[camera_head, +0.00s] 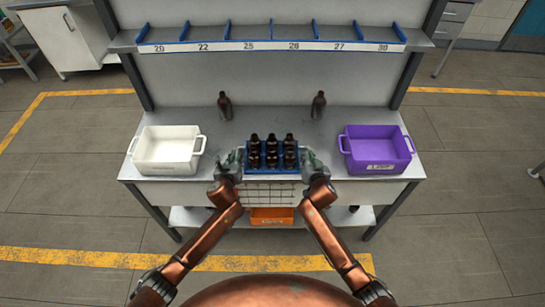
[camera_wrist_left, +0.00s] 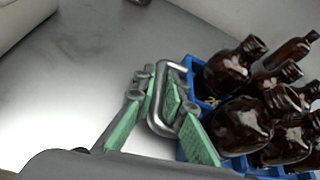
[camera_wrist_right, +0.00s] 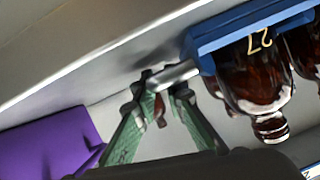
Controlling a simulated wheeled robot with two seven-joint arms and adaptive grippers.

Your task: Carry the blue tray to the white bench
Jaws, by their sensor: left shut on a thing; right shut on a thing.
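The blue tray (camera_head: 274,171) holds several dark amber bottles (camera_head: 271,148) and is at the front middle of a grey bench (camera_head: 220,132). I cannot tell whether it rests on the top or hangs just above it. My left gripper (camera_head: 232,163) is shut on the tray's left handle; the metal handle (camera_wrist_left: 157,97) shows between green finger pads in the left wrist view. My right gripper (camera_head: 312,163) is shut on the right handle (camera_wrist_right: 176,76), beside the tray's blue edge (camera_wrist_right: 240,32) in the right wrist view.
A white bin (camera_head: 167,152) stands left on the bench, a purple bin (camera_head: 378,152) right. Two loose bottles stand behind, one left (camera_head: 224,106) and one right (camera_head: 318,106). A numbered shelf (camera_head: 270,45) is above, an orange bin (camera_head: 271,216) below. A white cabinet (camera_head: 68,38) stands far left.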

